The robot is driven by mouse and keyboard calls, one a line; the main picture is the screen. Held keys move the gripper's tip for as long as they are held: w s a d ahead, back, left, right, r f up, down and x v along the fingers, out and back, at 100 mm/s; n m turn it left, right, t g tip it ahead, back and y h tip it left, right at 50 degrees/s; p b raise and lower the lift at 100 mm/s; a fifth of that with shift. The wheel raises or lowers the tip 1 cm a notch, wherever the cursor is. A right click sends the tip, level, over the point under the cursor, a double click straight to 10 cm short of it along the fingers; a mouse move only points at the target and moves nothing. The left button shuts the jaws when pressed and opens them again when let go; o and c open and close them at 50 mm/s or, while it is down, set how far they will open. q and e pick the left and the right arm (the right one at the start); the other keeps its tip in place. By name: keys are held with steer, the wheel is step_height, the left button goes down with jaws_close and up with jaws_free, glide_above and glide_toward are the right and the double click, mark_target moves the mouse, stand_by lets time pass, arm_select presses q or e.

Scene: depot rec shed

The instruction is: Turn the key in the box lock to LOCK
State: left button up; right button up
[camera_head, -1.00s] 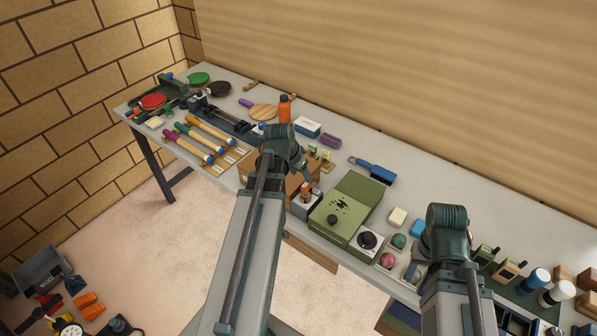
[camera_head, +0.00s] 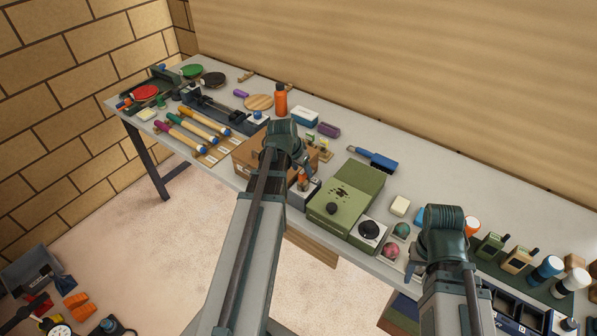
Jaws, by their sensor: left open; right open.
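A small grey box with a dark front (camera_head: 301,194) stands near the front edge of the bench, between a brown box and a green case. A small orange part (camera_head: 303,180) sits at its top; it may be the key, but it is too small to tell. No LOCK marking can be read. My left gripper (camera_head: 304,163) is open just above and behind the orange part, its fingers partly hidden by its own wrist. I cannot tell whether it touches the part. My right gripper (camera_head: 412,270) is open over the front of the bench at the right, well away from the grey box.
The green case (camera_head: 343,196) with a black knob and a dial panel (camera_head: 369,231) stand right of the grey box. The brown box (camera_head: 248,158) is close on its left. An orange bottle (camera_head: 280,101) stands behind. Bats, handled tools and a blue brush (camera_head: 373,159) lie around.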

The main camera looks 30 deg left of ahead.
mark_target(305, 176)
arm_select(q)
steer(key=b+x, duration=0.4)
steer(key=x, duration=0.2)
steer(key=shift+r, duration=0.1)
jaws_close()
